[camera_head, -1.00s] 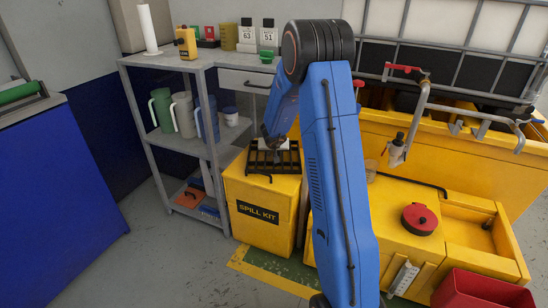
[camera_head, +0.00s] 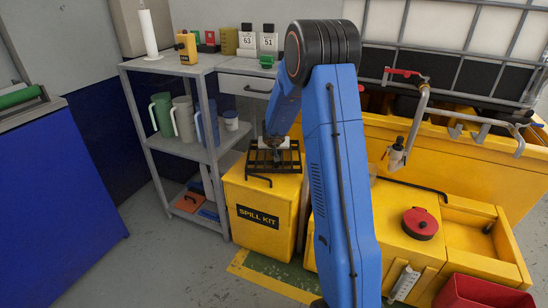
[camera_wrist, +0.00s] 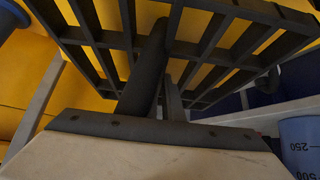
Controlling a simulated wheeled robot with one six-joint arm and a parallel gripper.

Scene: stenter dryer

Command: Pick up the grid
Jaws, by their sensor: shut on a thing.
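The grid (camera_head: 262,159) is a black rack of crossed bars over the lid of the yellow spill kit box (camera_head: 262,236). In the wrist view the grid (camera_wrist: 122,43) fills the upper half, with yellow showing through its openings. My gripper (camera_head: 277,147) is at the grid's middle, coming down from above. In the wrist view my gripper's dark fingers (camera_wrist: 163,75) are shut on the grid. My arm hides part of the area to the right. The gap between grid and lid is hard to judge.
A grey shelf unit (camera_head: 190,68) with jugs (camera_head: 183,120) stands close on the left. At the right are a yellow container (camera_head: 455,165), a tap (camera_head: 418,115) and a red bin (camera_head: 480,292). Grey floor (camera_head: 150,250) lies open at the front left.

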